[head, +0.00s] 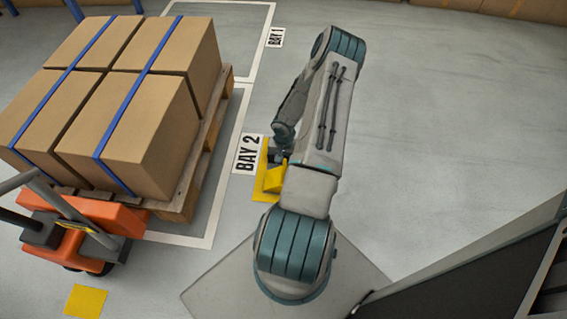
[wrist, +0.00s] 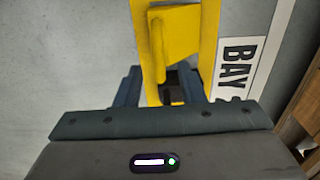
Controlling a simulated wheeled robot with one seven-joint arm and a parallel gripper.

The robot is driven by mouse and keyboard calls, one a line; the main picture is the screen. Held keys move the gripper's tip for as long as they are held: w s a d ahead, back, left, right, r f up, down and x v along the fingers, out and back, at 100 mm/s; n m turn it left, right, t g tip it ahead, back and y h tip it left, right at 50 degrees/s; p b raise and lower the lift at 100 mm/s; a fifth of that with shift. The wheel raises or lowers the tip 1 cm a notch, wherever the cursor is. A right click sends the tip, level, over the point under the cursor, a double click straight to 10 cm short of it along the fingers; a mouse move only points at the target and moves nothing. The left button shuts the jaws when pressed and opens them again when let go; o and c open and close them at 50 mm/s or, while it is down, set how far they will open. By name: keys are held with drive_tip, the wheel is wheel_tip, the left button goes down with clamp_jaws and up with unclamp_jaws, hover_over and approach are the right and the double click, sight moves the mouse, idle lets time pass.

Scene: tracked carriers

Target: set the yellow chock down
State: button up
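The yellow chock (head: 266,186) shows in the head view beside the BAY 2 label, partly hidden by my arm. In the wrist view the chock (wrist: 178,36) fills the upper middle, with a raised block and long flat strips. My gripper (head: 279,156) is at the chock's far end, pointing down. In the wrist view the dark fingers of my gripper (wrist: 166,88) lie on either side of the chock's near part and appear closed against it. I cannot tell whether the chock touches the floor or is slightly above it.
A pallet (head: 185,200) of strapped cartons (head: 130,150) stands at left on an orange pallet truck (head: 75,245). A yellow square (head: 86,301) is on the floor at lower left. The BAY 2 label (head: 248,154) lies by the chock. Floor to the right is clear.

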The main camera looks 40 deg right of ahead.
wheel_tip(320, 180, up, 5)
drive_tip(key=shift+r+p, duration=0.1)
drive_tip(key=shift+p, duration=0.5)
drive_tip(key=w+a+r+n+h, duration=0.1)
drive_tip(key=a+r+n, duration=0.15)
drive_tip(key=r, duration=0.65)
drive_tip(key=a+r+n+h, duration=0.1)
drive_tip(key=a+r, duration=0.3)
drive_tip(key=r, duration=0.5)
drive_tip(key=w+a+r+n+h, duration=0.15)
drive_tip(key=a+r, duration=0.25)
drive_tip(key=r, duration=0.4)
drive_tip(key=s+a+r+n+y, duration=0.1)
drive_tip(key=s+a+r+n, duration=0.1)
drive_tip(key=s+a+r, duration=0.4)
drive_tip(key=s+a+r+n+t+y, duration=0.1)
drive_tip(key=s+a+r+n+y, duration=0.1)
drive_tip(key=s+a+r, duration=0.5)
drive_tip(key=a+r+n, duration=0.1)
drive_tip(key=a+r, duration=0.1)
drive_tip(key=a, duration=0.4)
drive_tip(key=shift+r, duration=0.15)
drive_tip(key=shift+d+y, duration=0.1)
drive_tip(key=shift+y, duration=0.15)
